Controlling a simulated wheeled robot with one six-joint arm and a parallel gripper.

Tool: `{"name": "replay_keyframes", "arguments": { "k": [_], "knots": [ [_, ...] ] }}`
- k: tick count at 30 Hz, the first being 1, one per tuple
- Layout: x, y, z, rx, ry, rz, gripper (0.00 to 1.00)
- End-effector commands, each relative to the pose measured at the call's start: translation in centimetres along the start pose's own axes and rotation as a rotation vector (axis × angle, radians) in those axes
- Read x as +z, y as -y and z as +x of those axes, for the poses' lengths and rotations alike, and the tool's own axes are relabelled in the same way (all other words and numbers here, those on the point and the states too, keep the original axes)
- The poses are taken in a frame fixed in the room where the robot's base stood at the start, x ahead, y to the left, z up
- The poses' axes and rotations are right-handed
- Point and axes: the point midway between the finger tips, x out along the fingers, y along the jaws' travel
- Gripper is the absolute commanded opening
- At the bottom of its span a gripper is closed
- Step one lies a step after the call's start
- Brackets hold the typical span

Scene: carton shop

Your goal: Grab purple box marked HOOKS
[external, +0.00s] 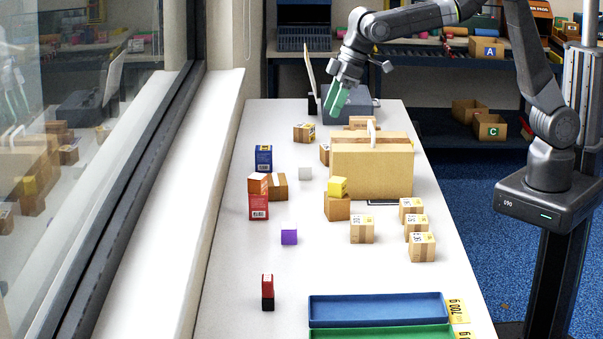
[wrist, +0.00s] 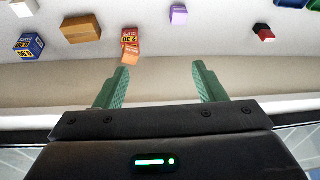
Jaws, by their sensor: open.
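My gripper (external: 335,102) has green fingers and is open and empty, raised over the far end of the table, well away from the purple box. In the wrist view the fingers (wrist: 160,72) are spread apart with nothing between them.
A red box (external: 259,207) with an orange one on top, a blue box (external: 264,158) and a brown carton (external: 278,187) stand behind the purple box. A large carton (external: 372,170) stands right of them. A red-and-black item (external: 267,292) and blue tray (external: 375,311) are in front.

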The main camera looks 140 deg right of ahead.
Motion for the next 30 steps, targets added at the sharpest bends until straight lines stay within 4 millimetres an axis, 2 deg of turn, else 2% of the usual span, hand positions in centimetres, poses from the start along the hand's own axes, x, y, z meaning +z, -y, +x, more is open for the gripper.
{"name": "replay_keyframes", "arguments": {
  "k": [1, 6, 10, 14, 20, 26, 30],
  "knots": [
    [0.4, -1.1, 1.6, 0.052, -0.008, -0.061, 0.64],
    [-0.3, -5.1, 4.0, 0.28, -0.043, -0.375, 0.64],
    [-1.3, -6.9, 5.2, 0.447, -0.053, -0.642, 0.64],
    [-2.5, -7.5, 6.5, 0.599, -0.048, -0.923, 0.64],
    [-4.0, -6.2, 9.0, 0.804, -0.013, -1.381, 0.64],
    [-4.4, -2.7, 12.6, 0.973, 0.048, -1.863, 0.64],
    [-3.5, 0.5, 16.1, 1.066, 0.105, -2.211, 0.64]
  ]
}}
